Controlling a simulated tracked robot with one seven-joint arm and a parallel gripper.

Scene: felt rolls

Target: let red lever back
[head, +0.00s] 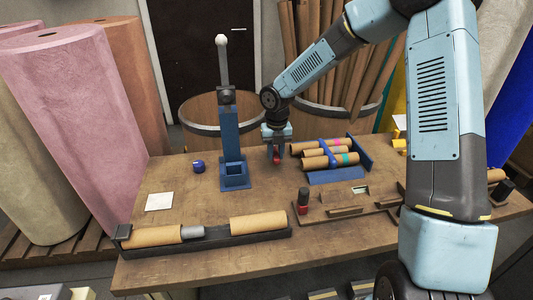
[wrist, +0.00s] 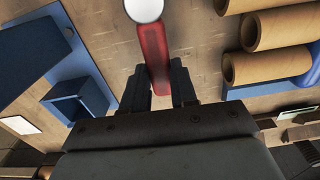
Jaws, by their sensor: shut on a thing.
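My gripper (head: 277,155) is low over the table, right of the blue stand and left of the rack of rolls. In the wrist view my gripper (wrist: 160,92) has a red bar, the red lever (wrist: 153,50), between its two dark fingers, and it is shut on it. The bar has a white round end at the top of that view. In the head view only a small red bit (head: 277,160) shows at the fingertips; the rest is hidden. The blue stand (head: 232,145) has an upright grey arm with a white knob (head: 221,40).
Cardboard rolls (head: 320,158) lie in a blue rack at right. A black tray (head: 240,239) with rolls is along the front. A wooden board (head: 345,212) bears a red-and-black piece (head: 303,205). A blue ball (head: 198,166) and white square (head: 159,202) lie left.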

